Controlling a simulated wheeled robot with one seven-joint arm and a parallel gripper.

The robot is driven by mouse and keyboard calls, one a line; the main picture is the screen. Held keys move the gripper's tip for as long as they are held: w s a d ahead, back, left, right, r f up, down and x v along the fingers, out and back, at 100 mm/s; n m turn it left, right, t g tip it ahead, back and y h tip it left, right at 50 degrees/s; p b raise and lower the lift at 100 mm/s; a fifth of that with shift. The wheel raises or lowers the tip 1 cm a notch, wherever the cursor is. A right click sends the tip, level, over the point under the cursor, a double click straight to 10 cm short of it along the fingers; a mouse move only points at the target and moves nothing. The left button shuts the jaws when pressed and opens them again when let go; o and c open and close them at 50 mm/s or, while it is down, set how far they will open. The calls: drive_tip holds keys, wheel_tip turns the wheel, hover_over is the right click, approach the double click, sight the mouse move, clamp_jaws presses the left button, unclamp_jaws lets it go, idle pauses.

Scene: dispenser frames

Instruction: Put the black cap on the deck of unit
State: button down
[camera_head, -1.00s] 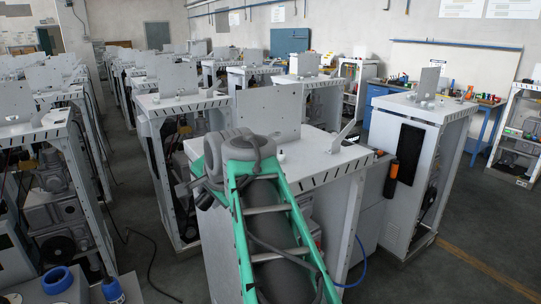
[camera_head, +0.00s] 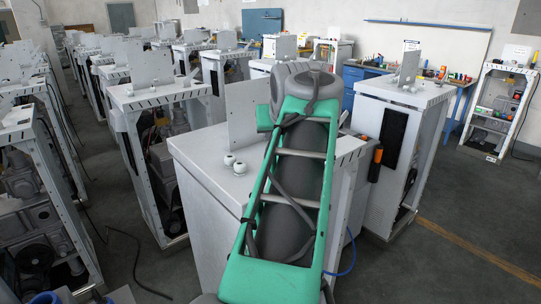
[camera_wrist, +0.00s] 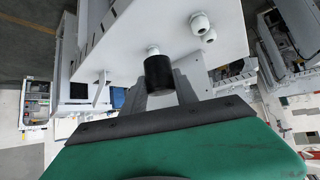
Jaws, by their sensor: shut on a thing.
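The black cap (camera_wrist: 158,76) is a short dark cylinder in the wrist view. My gripper (camera_wrist: 160,92) is shut on it, with grey fingers partly hidden behind it. Just beyond the cap, a white fitting (camera_wrist: 153,49) shows on the pale deck of the unit (camera_wrist: 115,45). Whether the cap touches that fitting or the deck, I cannot tell. In the head view the unit's deck (camera_head: 200,155) is partly covered by my green arm, which hides my gripper and the cap.
Two white fittings (camera_head: 234,164) stand on the deck left of my arm; they also show in the wrist view (camera_wrist: 204,28). An upright grey plate (camera_head: 245,112) rises from the deck. Similar units stand left and behind, another unit (camera_head: 400,130) right. Floor is clear at right.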

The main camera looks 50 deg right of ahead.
drive_tip(key=shift+w+d+f+p, duration=0.15)
drive_tip(key=shift+w+d+f, duration=0.15)
drive_tip(key=shift+w+d, duration=0.25)
drive_tip(key=shift+w+d+f+p, duration=0.15)
drive_tip(key=shift+w+d+f, duration=0.1)
drive_tip(key=shift+w+d, duration=0.25)
drive_tip(key=w+d+f, duration=0.1)
drive_tip(key=f, duration=0.1)
drive_tip(key=w+d+f+p, duration=0.1)
drive_tip(key=f, duration=0.2)
drive_tip(key=w+d+f+p, duration=0.1)
drive_tip(key=f, duration=0.2)
drive_tip(key=shift+w, duration=0.2)
drive_tip(key=shift+f, duration=0.4)
drive_tip(key=shift+f, duration=0.1)
drive_tip(key=c, duration=0.9)
unclamp_jaws()
drive_tip(key=shift+c, duration=0.2)
drive_tip(key=shift+s+a+r, duration=0.15)
drive_tip(key=shift+r, duration=0.1)
drive_tip(key=b+v, duration=0.2)
drive_tip(key=v, duration=0.9)
drive_tip(key=shift+r, duration=0.3)
